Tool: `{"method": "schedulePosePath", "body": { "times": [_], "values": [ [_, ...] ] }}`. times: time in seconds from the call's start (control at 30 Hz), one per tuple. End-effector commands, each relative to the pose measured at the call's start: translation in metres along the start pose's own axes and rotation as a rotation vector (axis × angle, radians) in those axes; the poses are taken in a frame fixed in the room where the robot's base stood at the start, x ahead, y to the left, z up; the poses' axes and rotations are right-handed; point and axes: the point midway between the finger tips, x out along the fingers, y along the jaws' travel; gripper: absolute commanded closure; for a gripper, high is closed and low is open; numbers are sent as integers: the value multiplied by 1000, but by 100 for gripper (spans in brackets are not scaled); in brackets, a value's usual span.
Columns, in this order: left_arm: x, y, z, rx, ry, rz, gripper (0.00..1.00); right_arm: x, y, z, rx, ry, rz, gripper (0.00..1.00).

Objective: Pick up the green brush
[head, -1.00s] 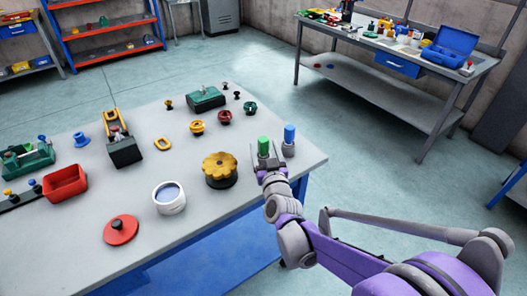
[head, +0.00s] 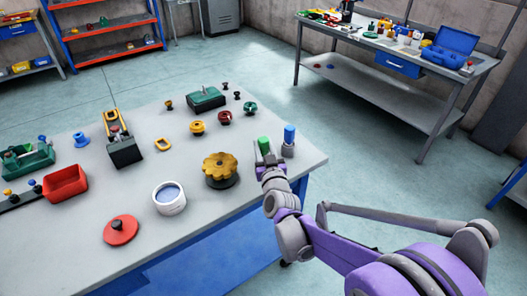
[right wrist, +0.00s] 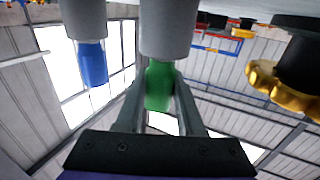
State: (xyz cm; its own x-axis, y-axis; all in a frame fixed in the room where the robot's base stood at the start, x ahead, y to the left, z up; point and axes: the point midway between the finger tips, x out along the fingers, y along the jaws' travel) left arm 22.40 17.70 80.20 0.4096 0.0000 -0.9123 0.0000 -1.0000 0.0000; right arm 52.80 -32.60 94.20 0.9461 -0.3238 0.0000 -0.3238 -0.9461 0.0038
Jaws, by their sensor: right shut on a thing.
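My left gripper is not in view.
A similar blue brush (head: 289,135) stands close to the right of the green one. A yellow scalloped knob (head: 220,168) is to the left, with a white round part (head: 168,198) and a red disc (head: 121,230) beyond. Free table lies at the front right.

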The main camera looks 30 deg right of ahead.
Motion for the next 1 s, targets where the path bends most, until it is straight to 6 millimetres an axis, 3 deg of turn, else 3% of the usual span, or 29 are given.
{"method": "schedulePosePath", "body": {
  "times": [0.23,0.5,0.7,1.0],
  "values": [
    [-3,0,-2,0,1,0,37,0,0,-12,0,1,0,100],
    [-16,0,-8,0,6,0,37,0,0,-66,0,1,0,100],
    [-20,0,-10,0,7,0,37,0,0,-94,0,0,0,100],
    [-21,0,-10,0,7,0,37,0,0,-100,0,0,0,100]
  ]
}}
